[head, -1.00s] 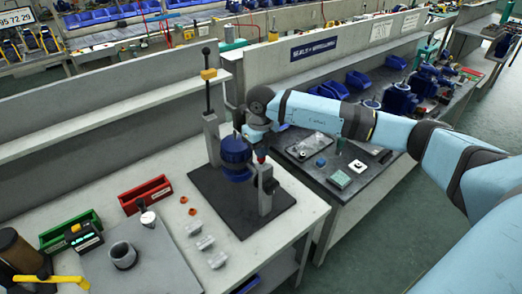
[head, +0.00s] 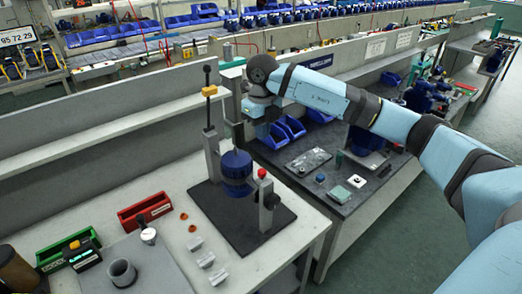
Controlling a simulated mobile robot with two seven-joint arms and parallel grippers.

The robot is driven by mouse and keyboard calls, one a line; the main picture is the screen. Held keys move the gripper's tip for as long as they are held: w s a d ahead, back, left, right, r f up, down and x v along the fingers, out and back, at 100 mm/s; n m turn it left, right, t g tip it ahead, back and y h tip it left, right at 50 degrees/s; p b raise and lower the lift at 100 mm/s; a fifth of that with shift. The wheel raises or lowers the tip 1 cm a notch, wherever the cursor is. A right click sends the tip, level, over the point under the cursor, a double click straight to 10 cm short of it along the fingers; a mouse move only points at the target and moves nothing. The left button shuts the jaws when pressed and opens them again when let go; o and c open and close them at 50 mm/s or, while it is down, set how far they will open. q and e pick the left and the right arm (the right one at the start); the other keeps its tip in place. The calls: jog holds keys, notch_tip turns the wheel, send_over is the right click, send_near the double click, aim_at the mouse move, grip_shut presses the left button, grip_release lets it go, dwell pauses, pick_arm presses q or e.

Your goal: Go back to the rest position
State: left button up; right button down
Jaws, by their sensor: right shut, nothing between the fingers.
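My right arm comes in from the right in light blue, and its wrist bends down over the back edge of the workbench. My right gripper (head: 263,129) is small in the picture, shut and empty. It hangs above and behind the test stand, clear of it. My left gripper is not in view.
On the bench are a red bin (head: 145,209), a green bin (head: 62,248), a grey cup (head: 121,272) and several small grey blocks. Behind stands a second dark bench with blue bins (head: 291,127), a green-white box (head: 339,194) and pumps. Green floor is free at right.

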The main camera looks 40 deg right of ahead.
jog(key=shift+s+a+r, duration=0.1)
jog(key=shift+a+r, duration=0.1)
jog(key=shift+r, duration=0.9)
jog(key=shift+d, duration=0.1)
